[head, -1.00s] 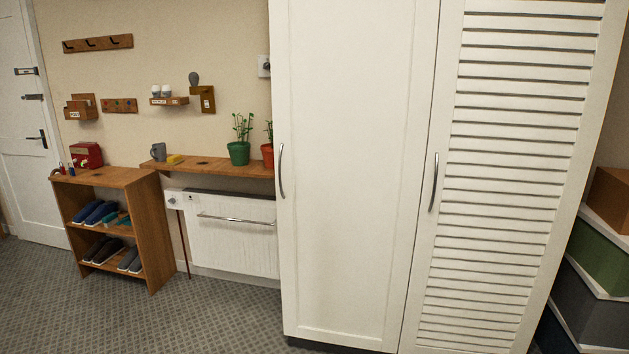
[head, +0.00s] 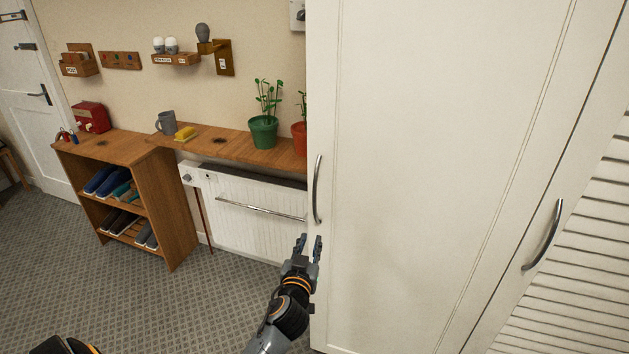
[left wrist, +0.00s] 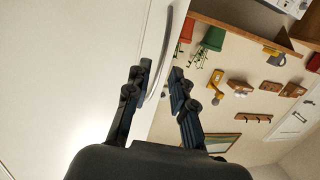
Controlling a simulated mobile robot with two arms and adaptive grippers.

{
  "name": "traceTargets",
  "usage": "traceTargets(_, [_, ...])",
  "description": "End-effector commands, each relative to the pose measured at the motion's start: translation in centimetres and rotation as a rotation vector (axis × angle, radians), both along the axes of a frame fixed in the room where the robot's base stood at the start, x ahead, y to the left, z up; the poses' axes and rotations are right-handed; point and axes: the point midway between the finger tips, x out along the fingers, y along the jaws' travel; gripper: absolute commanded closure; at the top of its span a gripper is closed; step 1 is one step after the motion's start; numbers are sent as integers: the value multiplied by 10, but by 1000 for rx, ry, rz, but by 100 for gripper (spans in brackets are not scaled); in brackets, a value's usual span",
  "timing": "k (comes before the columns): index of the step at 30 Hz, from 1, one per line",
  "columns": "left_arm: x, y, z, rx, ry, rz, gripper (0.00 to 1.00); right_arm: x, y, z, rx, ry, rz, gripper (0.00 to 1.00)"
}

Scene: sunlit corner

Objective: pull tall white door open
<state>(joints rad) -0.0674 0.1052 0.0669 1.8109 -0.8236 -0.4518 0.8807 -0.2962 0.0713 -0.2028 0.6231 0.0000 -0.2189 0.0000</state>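The tall white door (head: 430,150) is a plain cabinet panel filling the middle and right of the head view; it looks shut. Its curved metal handle (head: 317,190) stands upright near its left edge. My left gripper (head: 309,243) is open and empty just below the handle, fingers pointing up. In the left wrist view, the handle (left wrist: 167,42) lies ahead of the open fingers (left wrist: 159,80), near the door (left wrist: 70,60), and appears apart from them. My right gripper is not in view.
A louvred door (head: 580,290) with its own handle (head: 545,236) adjoins on the right. Left of the cabinet are a radiator (head: 245,205), a wooden shelf (head: 235,145) with potted plants (head: 263,132), and a shoe rack (head: 175,210). The carpet (head: 100,300) in front is clear.

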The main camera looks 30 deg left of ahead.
Motion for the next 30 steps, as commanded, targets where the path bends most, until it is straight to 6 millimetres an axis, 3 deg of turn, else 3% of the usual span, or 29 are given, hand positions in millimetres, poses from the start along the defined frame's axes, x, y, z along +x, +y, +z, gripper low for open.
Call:
traceTargets(1, [0,4,26,1,-42,13,77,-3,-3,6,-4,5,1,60])
traceTargets(2, [0,6,37,3,-61,20,77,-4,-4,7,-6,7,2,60])
traceTargets(6, [2,11,58,4,-104,35,77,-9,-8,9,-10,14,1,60])
traceTargets(11, [18,19,59,6,-105,35,77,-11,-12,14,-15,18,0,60])
traceTargets(24, [88,51,58,5,-104,35,77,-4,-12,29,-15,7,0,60])
traceTargets(30, [112,62,56,5,-103,34,77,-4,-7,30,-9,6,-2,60])
